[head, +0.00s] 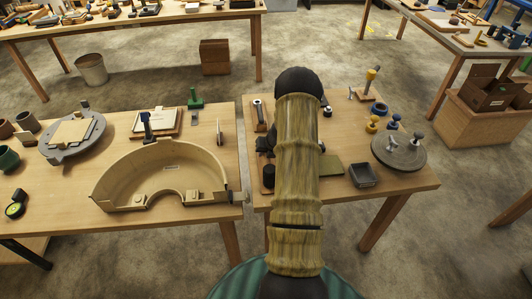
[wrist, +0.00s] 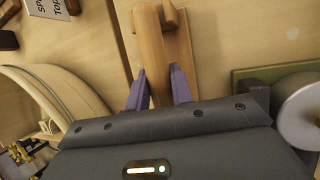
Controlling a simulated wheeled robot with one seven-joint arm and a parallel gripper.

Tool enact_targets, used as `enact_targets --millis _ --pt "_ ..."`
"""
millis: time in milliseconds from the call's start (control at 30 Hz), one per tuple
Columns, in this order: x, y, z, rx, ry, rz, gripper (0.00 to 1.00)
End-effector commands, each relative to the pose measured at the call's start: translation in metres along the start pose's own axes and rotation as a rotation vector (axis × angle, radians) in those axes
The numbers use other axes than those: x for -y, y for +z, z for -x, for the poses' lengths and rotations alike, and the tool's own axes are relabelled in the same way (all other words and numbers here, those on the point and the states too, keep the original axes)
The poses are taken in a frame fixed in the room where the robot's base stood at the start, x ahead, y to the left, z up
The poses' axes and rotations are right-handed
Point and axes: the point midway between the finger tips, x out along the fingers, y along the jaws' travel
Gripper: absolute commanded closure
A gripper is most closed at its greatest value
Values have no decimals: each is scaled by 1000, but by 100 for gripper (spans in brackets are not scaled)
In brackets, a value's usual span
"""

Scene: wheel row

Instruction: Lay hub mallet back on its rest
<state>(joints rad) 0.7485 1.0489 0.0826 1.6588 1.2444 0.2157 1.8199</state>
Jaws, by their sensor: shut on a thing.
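My gripper (wrist: 158,92) shows in the wrist view with its two purple fingers on either side of a round wooden handle, which I take to be the hub mallet (wrist: 150,50). It is shut on this handle. Below the fingers, the handle is hidden by my gripper's body. A flat wooden board with a small block, probably the rest (wrist: 183,50), lies right behind the handle. I cannot tell whether the handle touches it. In the head view my arm covers the gripper and the mallet's place.
In the head view a beige half-ring tray (head: 115,180) fills the left table's front. The right table holds a grey disc (head: 399,152), a dark open box (head: 363,175) and yellow and blue knobs. In the wrist view a green-edged board (wrist: 250,76) lies to the right.

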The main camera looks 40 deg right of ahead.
Motion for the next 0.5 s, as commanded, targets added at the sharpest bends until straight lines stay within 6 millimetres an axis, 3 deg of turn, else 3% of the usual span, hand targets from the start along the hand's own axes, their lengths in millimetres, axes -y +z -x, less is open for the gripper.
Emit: enact_targets --millis 167,200,300,500 --pt "1 -1 -3 1 0 0 100" --pt "1 -1 -3 1 0 0 73" --pt "1 -1 -2 1 0 0 54" --pt "1 -1 -2 0 0 0 52"
